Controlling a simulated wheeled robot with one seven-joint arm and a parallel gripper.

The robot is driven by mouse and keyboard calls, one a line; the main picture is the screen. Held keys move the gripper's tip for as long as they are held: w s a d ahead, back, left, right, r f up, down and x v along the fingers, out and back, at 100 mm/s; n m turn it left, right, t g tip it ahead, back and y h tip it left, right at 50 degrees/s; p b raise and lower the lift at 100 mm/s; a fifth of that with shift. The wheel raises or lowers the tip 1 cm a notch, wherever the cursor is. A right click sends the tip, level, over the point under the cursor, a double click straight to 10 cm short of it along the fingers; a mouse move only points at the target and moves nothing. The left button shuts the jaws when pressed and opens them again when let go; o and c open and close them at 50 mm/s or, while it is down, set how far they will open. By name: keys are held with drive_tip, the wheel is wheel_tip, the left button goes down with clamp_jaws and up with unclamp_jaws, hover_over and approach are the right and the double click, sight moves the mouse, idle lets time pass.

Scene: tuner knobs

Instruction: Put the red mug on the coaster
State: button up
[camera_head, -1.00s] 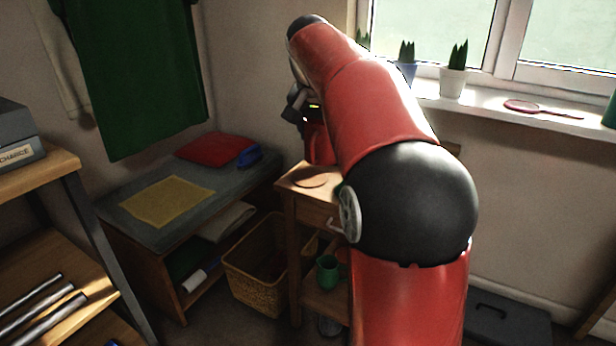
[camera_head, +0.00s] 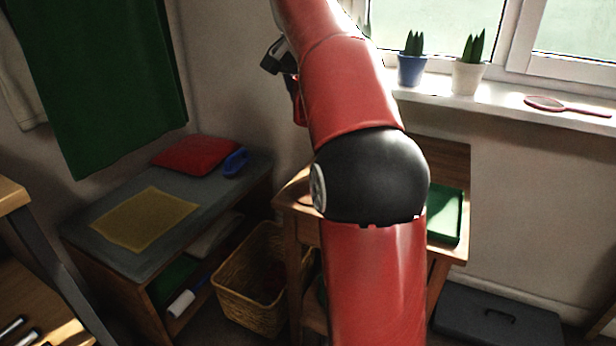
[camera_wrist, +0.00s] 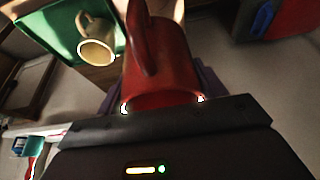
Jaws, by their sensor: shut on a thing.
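The red mug (camera_wrist: 165,55) is in my gripper (camera_wrist: 162,106), which is shut on it; its handle and open rim show in the wrist view. In the head view, a small part of the red mug (camera_head: 299,103) shows beside my arm, below my gripper (camera_head: 278,58). It appears held above the wooden side table (camera_head: 290,195). I cannot make out the coaster clearly now; my arm covers much of the table top.
A green tray (camera_head: 447,215) is on the right of the table; the wrist view shows a beige mug (camera_wrist: 97,40) on it. A low bench (camera_head: 205,205) with a yellow cloth (camera_head: 145,218) and a wicker basket (camera_head: 250,290) are left. Potted plants (camera_head: 468,75) line the sill.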

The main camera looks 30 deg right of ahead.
wheel_tip(320, 180, down, 17)
drive_tip(key=b, duration=0.4)
drive_tip(key=shift+s+f, duration=0.1)
drive_tip(key=shift+f, duration=0.05)
drive_tip(key=shift+f+b, duration=0.1)
drive_tip(key=shift+b, duration=0.25)
drive_tip(key=o, duration=1.2)
drive_tip(key=shift+o, duration=0.2)
